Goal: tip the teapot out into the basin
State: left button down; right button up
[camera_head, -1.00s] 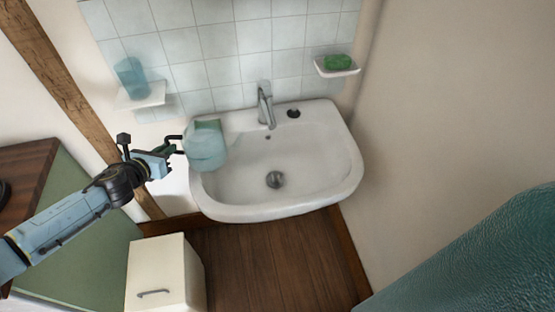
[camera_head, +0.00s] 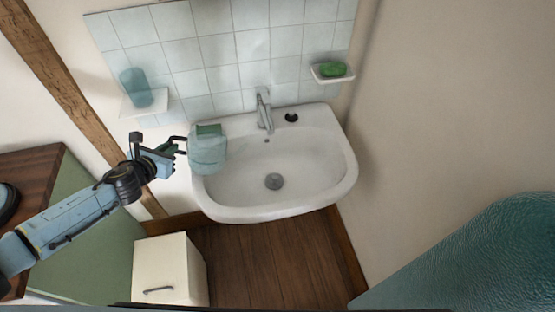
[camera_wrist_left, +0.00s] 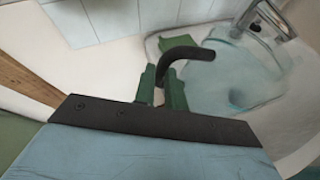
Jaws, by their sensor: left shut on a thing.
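The teapot (camera_head: 208,153) is pale blue-green with a darker green patch on top and a dark handle at its left. It hangs over the left rim of the white basin (camera_head: 310,165), apparently near upright. My left gripper (camera_head: 172,149) is left of the teapot, shut on its handle. In the left wrist view the green fingers (camera_wrist_left: 162,90) close around the black handle (camera_wrist_left: 195,53), and the see-through teapot body (camera_wrist_left: 240,75) lies beyond, over the basin. Its spout and any contents cannot be made out. My right gripper is not in view.
A tap (camera_head: 264,110) stands at the basin's back, beside a dark round item (camera_head: 291,117). A tumbler (camera_head: 137,88) stands on the left shelf and green soap (camera_head: 333,69) on the right one. A white cabinet (camera_head: 168,268) stands below left. The basin's middle is clear.

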aim_at(192, 138)
pick_arm(q)
jog(key=shift+w+d+r+m+y+p, duration=0.1)
jog(key=shift+d+r+m+y+p, duration=0.2)
jog(key=shift+d, duration=0.3)
jog(key=shift+d+r+m+y+p, duration=0.1)
jog(key=shift+d+m+y+p, duration=0.1)
jog(key=shift+d+m+p, duration=0.25)
jog(key=shift+d+r+m+y, duration=0.1)
jog(key=shift+d+m+y, duration=0.25)
jog(key=shift+d, duration=0.5)
jog(key=shift+d+r+m+y+p, duration=0.25)
jog(key=shift+d+r+p, duration=0.2)
jog(key=shift+d, duration=0.25)
jog(key=shift+d+r+m+y+p, duration=0.25)
jog(key=shift+d+r+p, duration=0.1)
jog(key=shift+d+p, duration=0.25)
dwell(3.0)
jog(key=shift+d+r+p, duration=0.35)
jog(key=shift+d+r, duration=0.1)
jog(key=shift+r, duration=0.1)
dwell(1.2)
